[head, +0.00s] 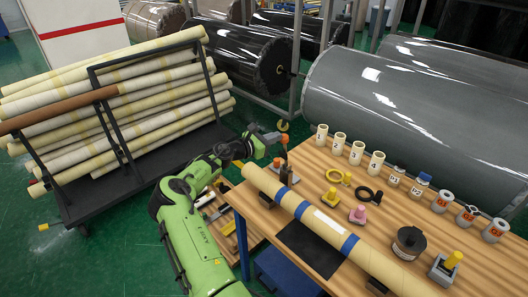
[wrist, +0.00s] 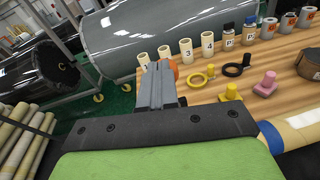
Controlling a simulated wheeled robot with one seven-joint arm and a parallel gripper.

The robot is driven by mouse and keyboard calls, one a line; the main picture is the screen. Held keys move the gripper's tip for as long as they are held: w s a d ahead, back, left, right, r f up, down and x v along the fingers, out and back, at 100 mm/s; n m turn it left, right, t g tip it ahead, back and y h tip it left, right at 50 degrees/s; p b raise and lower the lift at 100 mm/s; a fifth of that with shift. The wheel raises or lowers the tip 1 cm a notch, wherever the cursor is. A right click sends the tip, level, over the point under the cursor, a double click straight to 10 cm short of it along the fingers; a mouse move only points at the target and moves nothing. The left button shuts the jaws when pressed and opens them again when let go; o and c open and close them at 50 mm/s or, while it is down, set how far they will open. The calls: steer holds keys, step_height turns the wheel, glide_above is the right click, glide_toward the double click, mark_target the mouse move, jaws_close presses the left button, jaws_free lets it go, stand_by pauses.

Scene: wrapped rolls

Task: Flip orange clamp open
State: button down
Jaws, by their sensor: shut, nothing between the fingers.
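The orange clamp (head: 284,139) shows as a small orange piece at the left end of the wooden table, beside the tip of my gripper (head: 273,137). In the wrist view its orange part (wrist: 174,69) shows just behind and right of the grey fingers of my gripper (wrist: 158,68), which hide some of it. My gripper is shut and empty. The frames do not show clearly whether its fingers touch the clamp. A long cream roll with blue bands (head: 316,219) lies along the near side of the table.
The wooden table (head: 308,160) carries numbered cream cylinders (head: 356,152), a yellow ring piece (head: 331,196), a black ring piece (head: 369,195), a pink piece (head: 357,215) and a black roll (head: 409,243). Large grey rolls (head: 400,95) stand behind. A loaded cart (head: 130,110) stands left.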

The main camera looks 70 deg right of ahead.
steer(key=d, duration=0.2)
steer(key=s+d, duration=0.1)
steer(key=shift+s+r, duration=0.1)
steer(key=shift+r, duration=0.25)
steer(key=shift+d+r, duration=0.1)
steer(key=shift+s, duration=0.15)
